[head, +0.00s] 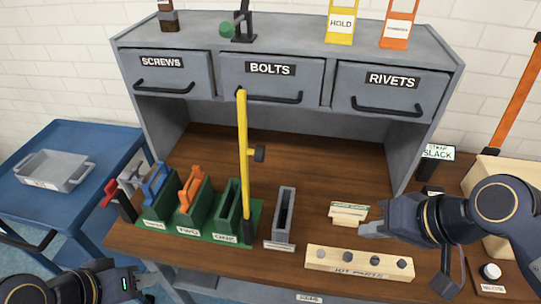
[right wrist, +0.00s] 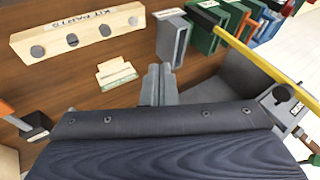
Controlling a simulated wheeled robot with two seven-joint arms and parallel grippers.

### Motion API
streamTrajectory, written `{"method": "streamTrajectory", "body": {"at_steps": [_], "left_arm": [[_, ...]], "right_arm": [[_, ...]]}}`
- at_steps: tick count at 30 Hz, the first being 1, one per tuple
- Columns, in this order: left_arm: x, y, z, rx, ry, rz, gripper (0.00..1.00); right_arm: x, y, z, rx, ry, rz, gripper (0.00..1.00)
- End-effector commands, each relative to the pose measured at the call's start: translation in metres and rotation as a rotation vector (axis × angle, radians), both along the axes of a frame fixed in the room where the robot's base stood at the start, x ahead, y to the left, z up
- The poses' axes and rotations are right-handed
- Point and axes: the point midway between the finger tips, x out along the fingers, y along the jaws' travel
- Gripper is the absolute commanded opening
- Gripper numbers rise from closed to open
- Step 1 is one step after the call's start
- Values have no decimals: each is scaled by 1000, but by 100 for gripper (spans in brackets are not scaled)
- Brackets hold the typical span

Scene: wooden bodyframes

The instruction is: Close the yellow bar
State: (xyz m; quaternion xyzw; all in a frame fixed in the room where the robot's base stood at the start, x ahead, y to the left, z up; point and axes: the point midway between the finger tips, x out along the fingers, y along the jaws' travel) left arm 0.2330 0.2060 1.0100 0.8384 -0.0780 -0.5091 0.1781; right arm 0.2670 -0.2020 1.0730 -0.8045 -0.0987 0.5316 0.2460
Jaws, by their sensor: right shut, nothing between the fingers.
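The yellow bar (head: 243,160) stands upright in the head view, at the right end of the green rack, with a small dark knob on its right side. In the right wrist view the yellow bar (right wrist: 250,52) runs diagonally at upper right. My right gripper (head: 366,229) is shut and empty, to the right of the bar and well apart from it, beside a small cream block. Its closed fingers (right wrist: 159,84) also show in the right wrist view.
The green rack (head: 203,226) holds orange and blue tools. A grey upright holder (head: 283,216) stands between the bar and my right gripper. The kit parts block (head: 360,263) lies at the front. Drawers (head: 270,77) overhang the back. Bare wood (head: 310,165) lies behind the holder.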

Motion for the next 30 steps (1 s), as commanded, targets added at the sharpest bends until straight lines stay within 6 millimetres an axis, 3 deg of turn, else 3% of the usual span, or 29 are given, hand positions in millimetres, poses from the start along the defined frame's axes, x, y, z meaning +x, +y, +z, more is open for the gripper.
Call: {"method": "streamTrajectory", "body": {"at_steps": [1, 6, 9, 13, 16, 20, 30], "left_arm": [[0, 0, -4, 0, 0, 0, 36], [0, 0, -9, 0, 0, 0, 36], [0, 0, -11, 0, 0, 0, 36], [0, 0, -12, 0, 0, 0, 36], [0, 0, -12, 0, 0, 0, 36], [0, 0, -12, 0, 0, 0, 36], [0, 0, -13, 0, 0, 0, 36]], "right_arm": [[17, 3, 22, 52, 28, 3, 0], [59, 20, 95, 231, 135, 33, 0], [76, 29, 126, 302, 181, 63, 0], [86, 35, 148, 352, 216, 89, 0], [88, 40, 152, 364, 225, 98, 0], [90, 50, 143, 364, 228, 99, 0], [104, 101, 95, 362, 229, 99, 0]]}}
